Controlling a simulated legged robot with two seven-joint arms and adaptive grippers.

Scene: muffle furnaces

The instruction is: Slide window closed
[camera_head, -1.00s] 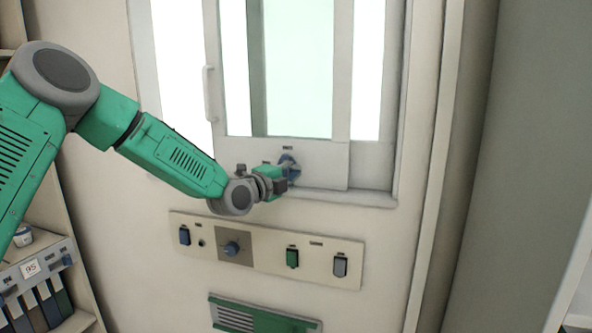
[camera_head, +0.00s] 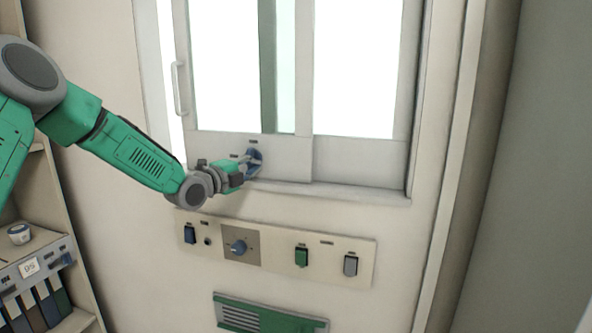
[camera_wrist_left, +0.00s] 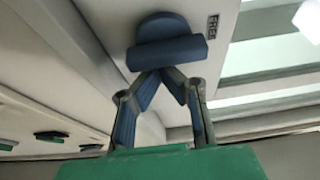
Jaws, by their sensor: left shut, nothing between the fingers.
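The sliding window sash (camera_head: 290,158) is a pale framed glass panel with an upright white handle (camera_head: 180,88) at its left side. A narrow bright strip shows between the sash and the left frame. A blue latch (camera_head: 256,157) sits on the sash's bottom rail, and it also shows in the left wrist view (camera_wrist_left: 170,48). My left gripper (camera_head: 244,166) is at the latch. In the left wrist view its fingertips (camera_wrist_left: 161,72) come together at the latch's lower edge, with nothing between them; I cannot tell whether they touch it. My right gripper is not in view.
Below the sill is a control panel (camera_head: 330,256) with a blue knob (camera_head: 238,247) and switches. A green vent (camera_head: 265,317) is lower down. A grey wall (camera_head: 530,180) is at the right.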

